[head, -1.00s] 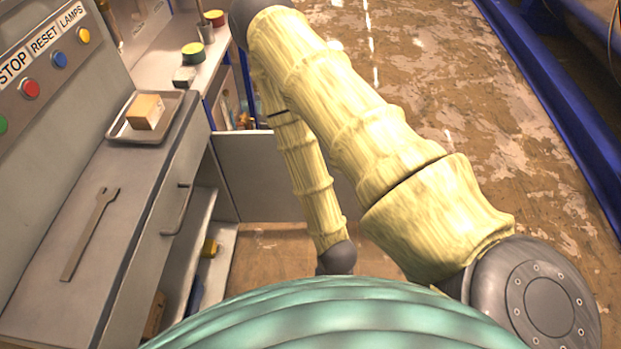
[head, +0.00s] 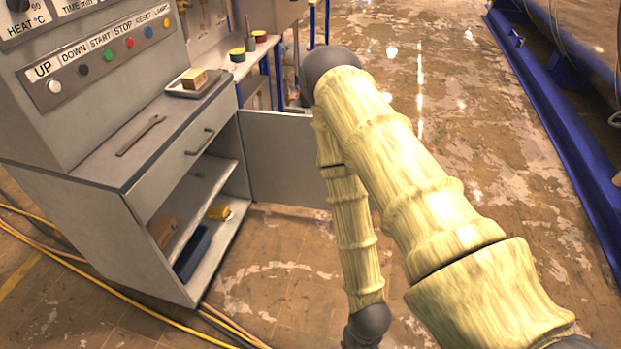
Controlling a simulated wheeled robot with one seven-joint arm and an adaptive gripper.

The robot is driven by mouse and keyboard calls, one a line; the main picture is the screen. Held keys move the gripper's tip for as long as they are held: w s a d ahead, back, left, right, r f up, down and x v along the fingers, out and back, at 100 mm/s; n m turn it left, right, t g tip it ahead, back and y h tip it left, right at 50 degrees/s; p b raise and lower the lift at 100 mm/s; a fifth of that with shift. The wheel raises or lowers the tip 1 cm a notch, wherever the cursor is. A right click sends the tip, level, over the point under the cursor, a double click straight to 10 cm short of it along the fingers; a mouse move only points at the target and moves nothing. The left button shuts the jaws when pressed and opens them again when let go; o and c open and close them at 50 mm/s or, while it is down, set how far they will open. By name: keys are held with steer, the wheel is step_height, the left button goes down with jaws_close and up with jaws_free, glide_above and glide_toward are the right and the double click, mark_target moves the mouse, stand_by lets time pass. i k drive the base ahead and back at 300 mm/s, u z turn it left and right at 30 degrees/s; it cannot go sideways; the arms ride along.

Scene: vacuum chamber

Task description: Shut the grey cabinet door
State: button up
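The grey cabinet (head: 150,223) stands at the left in the head view, below a control panel. Its grey door (head: 286,160) is swung wide open, hinged at the cabinet's far right edge and reaching to the right. My arm passes in front of the door's free end and hides it. Inside the open cabinet are a brown block (head: 162,230), a yellow object (head: 218,212) and a dark blue bin (head: 192,254). My gripper is out of view below the bottom edge; only my arm shows, in front of and right of the door.
A drawer with a handle (head: 200,142) sits above the opening. A wrench (head: 141,135) and a tray (head: 200,90) with a tan block lie on top. Yellow and orange cables (head: 100,283) run along the floor in front. Floor between cabinet and arm is clear.

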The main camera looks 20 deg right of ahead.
mark_target(281, 153)
steer(key=z, duration=1.65)
steer(key=i, duration=5.85)
steer(key=u, duration=4.35)
